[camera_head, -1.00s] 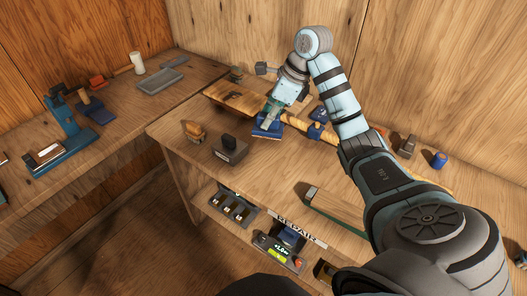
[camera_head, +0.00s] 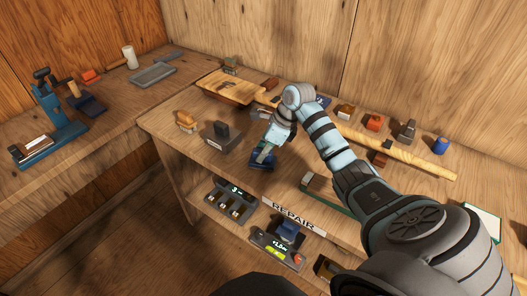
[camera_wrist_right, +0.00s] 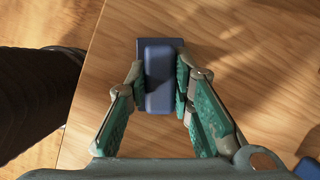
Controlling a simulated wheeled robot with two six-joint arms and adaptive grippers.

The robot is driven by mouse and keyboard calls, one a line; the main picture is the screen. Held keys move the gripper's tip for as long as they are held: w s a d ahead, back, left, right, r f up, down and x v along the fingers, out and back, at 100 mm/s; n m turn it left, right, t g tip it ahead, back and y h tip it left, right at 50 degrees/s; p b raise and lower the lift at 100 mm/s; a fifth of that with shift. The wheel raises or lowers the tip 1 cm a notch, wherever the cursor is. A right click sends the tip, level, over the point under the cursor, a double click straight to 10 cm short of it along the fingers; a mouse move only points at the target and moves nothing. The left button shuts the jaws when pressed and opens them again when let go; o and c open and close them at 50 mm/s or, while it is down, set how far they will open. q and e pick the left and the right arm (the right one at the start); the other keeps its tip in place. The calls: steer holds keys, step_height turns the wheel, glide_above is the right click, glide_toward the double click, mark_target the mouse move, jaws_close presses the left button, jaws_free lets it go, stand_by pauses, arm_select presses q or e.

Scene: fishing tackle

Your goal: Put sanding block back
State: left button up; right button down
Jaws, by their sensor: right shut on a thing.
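The blue block (camera_head: 262,160), which I take to be the sanding block, is near the front edge of the wooden bench. It has a raised grip on a wider base, clear in the right wrist view (camera_wrist_right: 160,75). My right gripper (camera_head: 266,150) is shut on its grip from both sides and points down; the fingers also show in the wrist view (camera_wrist_right: 160,92). I cannot tell whether the block's base touches the bench top. My left gripper is not in view.
A dark grey block-like device (camera_head: 221,136) stands just left of the held block, with an orange-brown item (camera_head: 186,121) beyond it. A green-edged wooden block (camera_head: 315,182) lies to the right. A long wooden rod (camera_head: 405,153) crosses behind.

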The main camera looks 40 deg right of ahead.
steer(key=c, duration=1.7)
jaws_free()
steer(key=shift+f, duration=0.15)
steer(key=shift+o, duration=1.4)
steer(key=shift+r, duration=0.25)
steer(key=p+v, duration=0.1)
steer(key=v, duration=1.1)
